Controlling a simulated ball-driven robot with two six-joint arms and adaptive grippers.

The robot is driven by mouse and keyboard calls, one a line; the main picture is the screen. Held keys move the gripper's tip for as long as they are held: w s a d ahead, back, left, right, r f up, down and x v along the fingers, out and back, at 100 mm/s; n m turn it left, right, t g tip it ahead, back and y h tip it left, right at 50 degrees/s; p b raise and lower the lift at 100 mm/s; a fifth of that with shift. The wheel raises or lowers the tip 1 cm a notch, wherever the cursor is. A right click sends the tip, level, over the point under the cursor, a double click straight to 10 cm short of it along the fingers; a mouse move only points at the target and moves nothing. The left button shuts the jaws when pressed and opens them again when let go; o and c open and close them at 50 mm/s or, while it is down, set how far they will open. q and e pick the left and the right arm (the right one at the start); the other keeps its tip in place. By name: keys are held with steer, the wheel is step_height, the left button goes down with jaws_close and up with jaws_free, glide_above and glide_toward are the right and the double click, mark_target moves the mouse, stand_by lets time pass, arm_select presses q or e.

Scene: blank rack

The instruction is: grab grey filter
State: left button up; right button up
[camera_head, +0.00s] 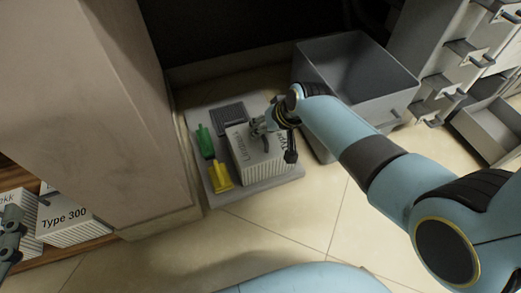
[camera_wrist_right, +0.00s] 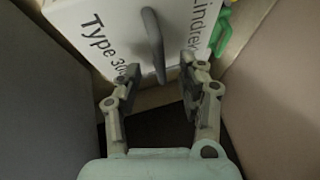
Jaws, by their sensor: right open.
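A pale ribbed filter block (camera_head: 258,158) with "Lindrekk Type 30…" lettering and a grey handle stands on a light grey tray (camera_head: 270,184). In the right wrist view the block's lettered face (camera_wrist_right: 105,22) and its grey handle (camera_wrist_right: 153,45) are close ahead. My right gripper (camera_wrist_right: 160,66) is open, with the handle's near end between its fingertips, not clamped. In the head view the right gripper (camera_head: 264,132) is over the block and hides part of it. A dark grey slatted piece (camera_head: 229,114) lies behind the block. My left gripper (camera_head: 10,240) shows only partly at the left edge.
A green piece (camera_head: 205,142) and a yellow piece (camera_head: 219,178) lie on the tray's left side. A grey open bin (camera_head: 350,70) stands right of the tray. A tall cabinet (camera_head: 100,100) and shelved "Type 300" blocks (camera_head: 72,220) are left. Floor in front is clear.

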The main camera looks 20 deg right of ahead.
steer(key=shift+b+x, duration=0.8)
steer(key=shift+x, duration=0.3)
arm_select(q)
steer(key=w+r+t+h, duration=0.1)
steer(key=r+t, duration=0.1)
steer(key=r, duration=0.4)
steer(key=w+d+r+m+t+h, duration=0.1)
steer(key=w+r+t, duration=0.1)
steer(key=r, duration=0.3)
steer(key=shift+w+d+r+m+t, duration=0.15)
steer(key=shift+w+r+m+t, duration=0.2)
steer(key=shift+t, duration=0.35)
arm_select(e)
jaws_close()
steer(key=shift+w, duration=0.1)
